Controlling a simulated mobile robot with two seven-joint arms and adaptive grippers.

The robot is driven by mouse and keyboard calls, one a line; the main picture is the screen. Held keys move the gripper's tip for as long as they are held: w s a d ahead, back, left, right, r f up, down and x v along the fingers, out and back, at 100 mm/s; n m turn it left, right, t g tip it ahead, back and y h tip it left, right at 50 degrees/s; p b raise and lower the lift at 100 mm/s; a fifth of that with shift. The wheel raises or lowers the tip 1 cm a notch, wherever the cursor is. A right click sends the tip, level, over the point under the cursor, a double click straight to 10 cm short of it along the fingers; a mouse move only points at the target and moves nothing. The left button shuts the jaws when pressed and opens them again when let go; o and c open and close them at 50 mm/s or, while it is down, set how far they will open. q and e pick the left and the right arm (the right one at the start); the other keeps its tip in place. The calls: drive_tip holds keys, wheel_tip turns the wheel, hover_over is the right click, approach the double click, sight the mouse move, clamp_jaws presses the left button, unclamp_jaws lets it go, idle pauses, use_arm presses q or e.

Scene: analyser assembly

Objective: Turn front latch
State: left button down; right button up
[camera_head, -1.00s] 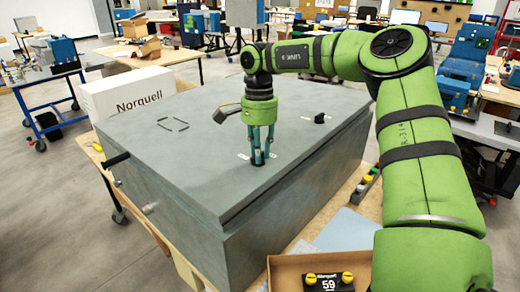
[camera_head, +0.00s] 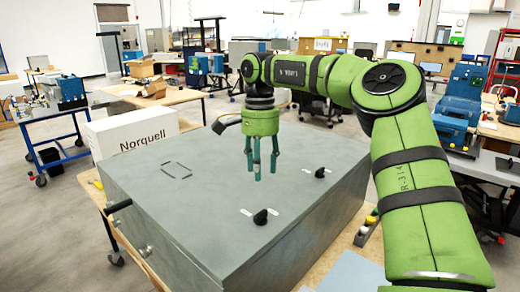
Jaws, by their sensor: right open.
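A large grey analyser box (camera_head: 190,205) stands on a wooden bench, its flat lid facing up. A second black latch (camera_head: 320,173) sits farther back along the right side of the lid. My right gripper (camera_head: 262,172) points straight down above the lid, behind the front latch in the picture. Its fingers are apart and empty, clear of both latches. My left gripper is out of view.
A black handle (camera_head: 119,205) sticks out of the box's left side. Small yellow- and red-topped items (camera_head: 368,225) lie on the bench at right. The lid is otherwise mostly clear.

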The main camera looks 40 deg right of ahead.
drive_tip(key=shift+w+d+r, duration=0.1)
drive_tip(key=shift+r, duration=1.1)
drive_tip(key=shift+w+d+r, duration=0.1)
drive_tip(key=shift+r, duration=1.05)
